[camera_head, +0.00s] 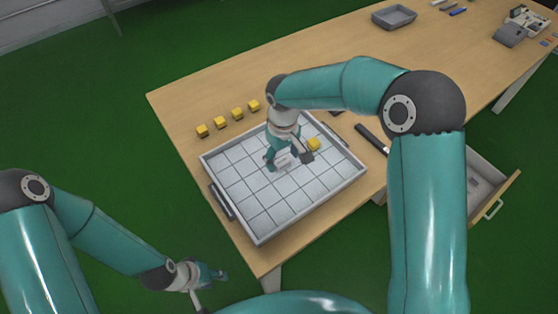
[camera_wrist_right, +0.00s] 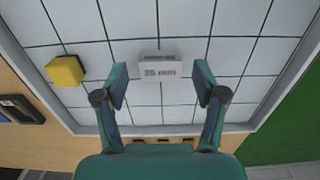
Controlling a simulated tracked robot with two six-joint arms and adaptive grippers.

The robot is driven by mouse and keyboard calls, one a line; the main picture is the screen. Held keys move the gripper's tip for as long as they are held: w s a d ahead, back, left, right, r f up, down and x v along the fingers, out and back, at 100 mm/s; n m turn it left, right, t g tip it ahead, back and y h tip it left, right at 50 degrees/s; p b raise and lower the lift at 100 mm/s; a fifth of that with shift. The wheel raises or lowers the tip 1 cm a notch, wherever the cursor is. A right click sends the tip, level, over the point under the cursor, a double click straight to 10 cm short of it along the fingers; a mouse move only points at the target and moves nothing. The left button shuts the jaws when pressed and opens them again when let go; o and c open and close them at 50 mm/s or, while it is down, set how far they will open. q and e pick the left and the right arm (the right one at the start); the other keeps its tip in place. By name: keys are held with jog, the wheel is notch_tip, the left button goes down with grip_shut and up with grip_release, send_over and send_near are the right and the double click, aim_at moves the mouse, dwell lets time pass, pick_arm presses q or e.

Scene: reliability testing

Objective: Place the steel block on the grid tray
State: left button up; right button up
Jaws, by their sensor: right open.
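The grid tray (camera_head: 245,181) is a shallow white tray with dark grid lines and handles, on the wooden table. The steel block (camera_wrist_right: 160,66) is a small pale grey block with dark markings; it appears to rest on the tray floor. In the head view the block (camera_head: 284,161) is partly hidden by my right gripper (camera_head: 287,162), which points down over the tray. In the right wrist view this gripper (camera_wrist_right: 162,84) is open, with the block in line with the gap between its fingers and apart from both. My left gripper (camera_head: 213,274) hangs off the table's near edge; its finger gap is unclear.
A yellow cube (camera_head: 313,144) sits on the tray to the right of the block. Several yellow cubes (camera_head: 238,113) stand in a row behind the tray. An open drawer (camera_head: 490,185) is at the right. A grey bin (camera_head: 394,16) stands far back.

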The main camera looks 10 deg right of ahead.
aim_at(282, 161)
notch_tip(282, 161, up, 11)
dwell(0.3)
jog(key=shift+f, duration=0.15)
dwell(0.3)
